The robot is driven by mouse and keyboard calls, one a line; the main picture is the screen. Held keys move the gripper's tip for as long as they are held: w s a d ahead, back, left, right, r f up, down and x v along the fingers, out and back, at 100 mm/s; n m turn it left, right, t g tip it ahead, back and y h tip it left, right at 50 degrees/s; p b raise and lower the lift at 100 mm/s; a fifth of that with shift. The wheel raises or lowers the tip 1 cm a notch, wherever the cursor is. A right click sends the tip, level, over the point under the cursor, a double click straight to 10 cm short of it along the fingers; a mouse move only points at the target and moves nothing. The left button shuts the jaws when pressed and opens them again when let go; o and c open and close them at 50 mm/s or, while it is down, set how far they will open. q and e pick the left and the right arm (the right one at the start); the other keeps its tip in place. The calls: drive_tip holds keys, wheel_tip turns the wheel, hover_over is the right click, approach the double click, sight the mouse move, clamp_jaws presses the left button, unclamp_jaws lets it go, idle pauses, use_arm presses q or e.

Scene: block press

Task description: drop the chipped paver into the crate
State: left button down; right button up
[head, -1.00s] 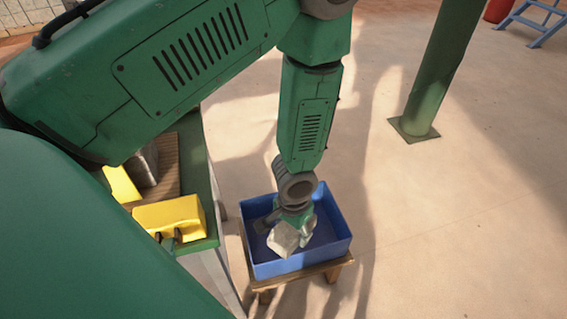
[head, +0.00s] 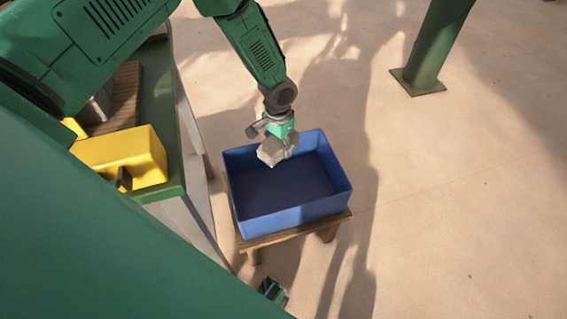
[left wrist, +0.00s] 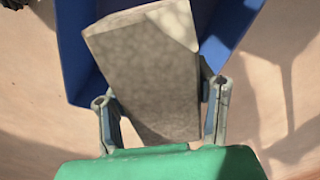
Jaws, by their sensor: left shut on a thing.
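The chipped paver (head: 271,152) is a grey block with a pale broken corner. My left gripper (head: 278,138) is shut on it. In the head view they appear over the far rim of the blue crate (head: 292,220), and the crate's floor looks empty. In the left wrist view the paver (left wrist: 150,75) lies between the two fingers of the left gripper (left wrist: 162,108), its chipped end pointing away. The blue crate (left wrist: 76,45) shows behind it; the paver hides much of it. How high the paver is above the rim is hard to tell.
The crate stands on a low wooden stand (head: 290,233). A green post (head: 435,50) rises from the floor at the upper right. The floor right of the crate is clear.

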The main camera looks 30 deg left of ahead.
use_arm(q)
drive_tip(key=f+b, duration=0.1)
drive_tip(key=d+f+b, duration=0.1)
drive_tip(key=f, duration=0.1)
drive_tip(key=shift+a+f+b, duration=0.45)
drive_tip(key=shift+f+b, duration=0.2)
drive_tip(key=shift+f, duration=0.15)
drive_tip(key=c, duration=1.1)
unclamp_jaws()
drive_tip(key=o, duration=0.5)
drive_tip(key=shift+d+r, duration=0.1)
drive_tip(key=shift+d, duration=0.2)
